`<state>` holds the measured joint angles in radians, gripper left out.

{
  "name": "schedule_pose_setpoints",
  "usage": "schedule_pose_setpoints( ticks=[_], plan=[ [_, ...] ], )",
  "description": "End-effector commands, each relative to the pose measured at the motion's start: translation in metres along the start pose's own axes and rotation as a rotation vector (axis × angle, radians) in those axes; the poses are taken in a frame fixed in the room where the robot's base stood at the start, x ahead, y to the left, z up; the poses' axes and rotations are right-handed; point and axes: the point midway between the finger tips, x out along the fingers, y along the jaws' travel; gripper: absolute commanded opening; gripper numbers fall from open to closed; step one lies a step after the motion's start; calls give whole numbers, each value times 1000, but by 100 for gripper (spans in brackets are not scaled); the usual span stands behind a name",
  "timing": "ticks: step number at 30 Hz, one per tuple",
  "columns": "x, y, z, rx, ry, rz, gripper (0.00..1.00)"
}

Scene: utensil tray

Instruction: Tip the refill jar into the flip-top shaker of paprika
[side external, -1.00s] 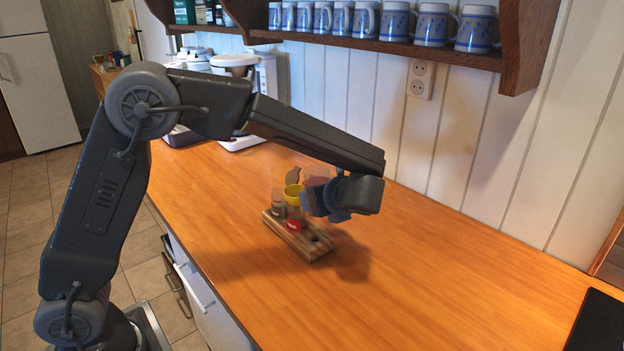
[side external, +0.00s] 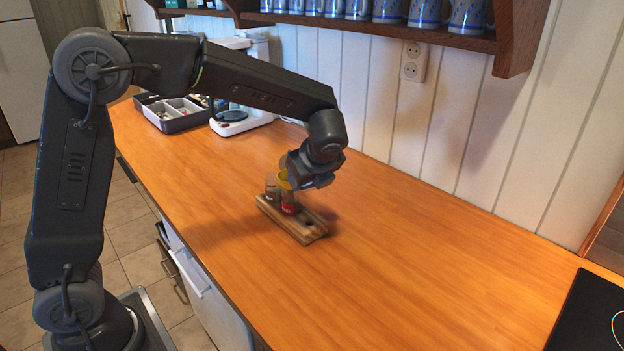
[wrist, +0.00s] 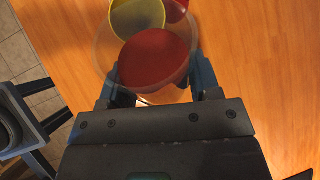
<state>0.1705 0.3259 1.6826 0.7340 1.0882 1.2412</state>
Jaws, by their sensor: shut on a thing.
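My gripper (side external: 298,177) is shut on the refill jar (wrist: 108,45), a clear round jar with dark red powder in it. In the wrist view I look into its wide mouth, between the two fingers. In the side view the gripper mostly hides the jar, so its tilt is hard to tell. A yellow round open-topped piece (wrist: 137,12) shows just beyond the jar, and its yellow side (side external: 284,181) shows beside the gripper. Below it stands a shaker with a red part (side external: 289,208); its flip lid is not clear.
A wooden rack (side external: 306,229) on the counter holds the containers and has an empty hole at its right end. A clear shaker (side external: 271,186) stands at its left. A grey divided tray (side external: 176,116) lies farther back. The counter (side external: 420,250) to the right is clear.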

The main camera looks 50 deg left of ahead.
Motion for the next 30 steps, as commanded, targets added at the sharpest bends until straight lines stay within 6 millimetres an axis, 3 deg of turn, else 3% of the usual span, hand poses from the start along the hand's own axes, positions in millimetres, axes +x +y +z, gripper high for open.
schedule_pose_setpoints(
  ticks=[30],
  plan=[
    [-35,-6,30,-182,710,-73,28]
  ],
)
